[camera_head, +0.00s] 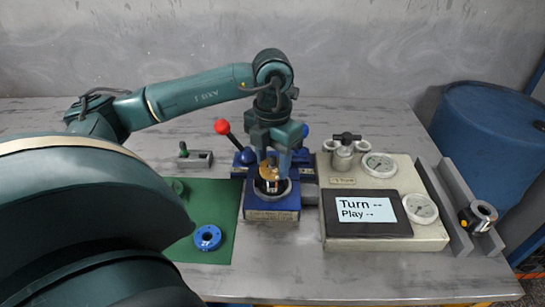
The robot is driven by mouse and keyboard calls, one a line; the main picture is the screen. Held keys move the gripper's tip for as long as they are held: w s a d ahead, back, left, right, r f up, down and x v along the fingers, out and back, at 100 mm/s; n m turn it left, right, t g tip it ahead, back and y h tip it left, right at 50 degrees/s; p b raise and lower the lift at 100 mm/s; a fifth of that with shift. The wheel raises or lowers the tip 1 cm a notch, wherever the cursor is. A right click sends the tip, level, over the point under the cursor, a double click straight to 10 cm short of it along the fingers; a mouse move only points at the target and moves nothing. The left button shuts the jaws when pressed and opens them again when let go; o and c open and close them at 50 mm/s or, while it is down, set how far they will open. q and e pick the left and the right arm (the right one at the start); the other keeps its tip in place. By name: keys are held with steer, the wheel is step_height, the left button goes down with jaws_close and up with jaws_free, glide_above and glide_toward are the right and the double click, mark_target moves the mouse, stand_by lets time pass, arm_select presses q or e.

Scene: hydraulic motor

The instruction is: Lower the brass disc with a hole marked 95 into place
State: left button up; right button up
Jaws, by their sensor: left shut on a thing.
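The brass disc (269,172) is between the fingertips of my left gripper (270,158), which points down and is shut on it. The disc looks tilted and hangs just above the round opening of the blue motor housing (272,206). The housing stands near the middle of the table, and its opening shows a pale ring with metal parts inside. Whether the disc touches the housing I cannot tell. The mark 95 is too small to read. My right gripper is not in view.
A green mat (214,225) with a blue ring (208,238) lies left of the housing. A lever with a red knob (222,126) rises behind it. A blue barrel (485,135) is beyond the table.

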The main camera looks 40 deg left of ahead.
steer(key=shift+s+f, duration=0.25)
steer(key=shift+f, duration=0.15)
arm_select(q)
steer(key=o, duration=1.6)
steer(key=shift+f, duration=0.1)
steer(key=shift+r+p, duration=1.3)
steer(key=shift+r, duration=0.4)
steer(key=shift+r+p, duration=2)
steer(key=shift+r, duration=0.7)
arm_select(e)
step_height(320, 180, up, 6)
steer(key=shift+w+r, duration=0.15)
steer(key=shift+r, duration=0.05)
arm_select(q)
steer(key=shift+f, duration=0.1)
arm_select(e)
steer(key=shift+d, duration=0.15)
